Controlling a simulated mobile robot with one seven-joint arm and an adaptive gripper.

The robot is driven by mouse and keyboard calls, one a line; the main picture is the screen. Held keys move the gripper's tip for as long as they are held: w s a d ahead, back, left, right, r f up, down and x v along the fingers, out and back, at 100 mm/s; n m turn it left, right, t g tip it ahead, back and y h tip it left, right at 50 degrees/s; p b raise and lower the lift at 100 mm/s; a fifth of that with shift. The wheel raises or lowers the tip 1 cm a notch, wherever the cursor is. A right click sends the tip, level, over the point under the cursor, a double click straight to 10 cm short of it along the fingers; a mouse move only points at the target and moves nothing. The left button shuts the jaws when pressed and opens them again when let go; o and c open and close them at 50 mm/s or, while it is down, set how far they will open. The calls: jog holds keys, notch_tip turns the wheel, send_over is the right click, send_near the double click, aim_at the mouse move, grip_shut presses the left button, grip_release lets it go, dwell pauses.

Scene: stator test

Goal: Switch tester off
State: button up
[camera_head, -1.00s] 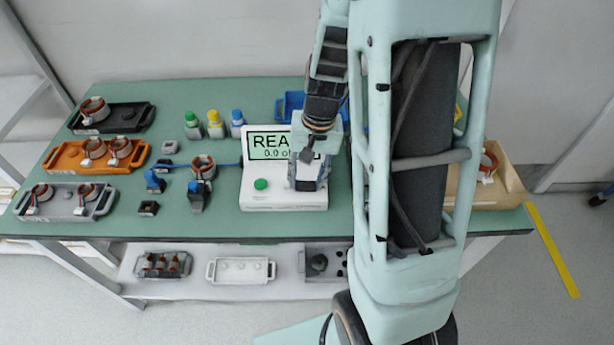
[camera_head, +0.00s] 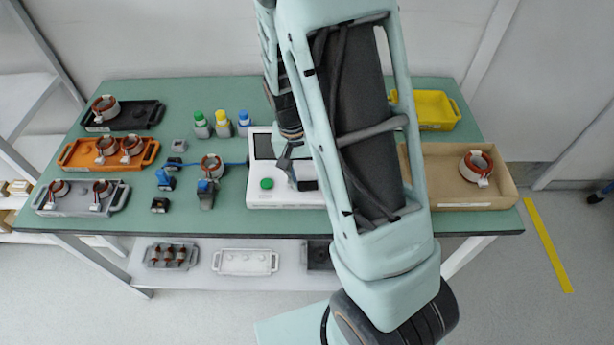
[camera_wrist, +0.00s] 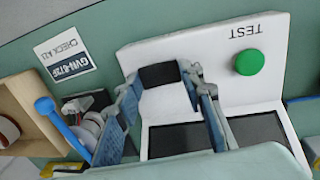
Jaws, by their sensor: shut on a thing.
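The tester (camera_head: 262,197) is a white box on the green table, with a green TEST button (camera_head: 267,184) and a dark, blank display (camera_head: 263,146). In the wrist view the green button (camera_wrist: 249,62) is right of my gripper, and the dark screen (camera_wrist: 175,139) is below it. A black switch (camera_wrist: 160,75) sits on the tester's white face. My gripper (camera_wrist: 163,80) has one finger on each side of the switch and is shut on it. In the head view my gripper (camera_head: 304,182) is over the right part of the tester, partly hidden by my arm.
Left of the tester stand a stator in a fixture (camera_head: 211,166) and several bottles (camera_head: 222,124). Black (camera_head: 135,108), orange (camera_head: 83,151) and grey (camera_head: 72,207) trays line the left. A cardboard-coloured bin (camera_head: 440,171) and a yellow tray (camera_head: 431,103) are on the right.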

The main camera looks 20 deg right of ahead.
aim_at(300, 185)
jog(key=o, duration=1.2)
jog(key=shift+c, duration=0.2)
jog(key=shift+r, duration=0.1)
notch_tip(300, 185, up, 12)
jog(key=a, duration=0.1)
jog(key=shift+w+a, duration=0.25)
jog(key=shift+w, duration=0.05)
jog(key=shift+f, duration=0.2)
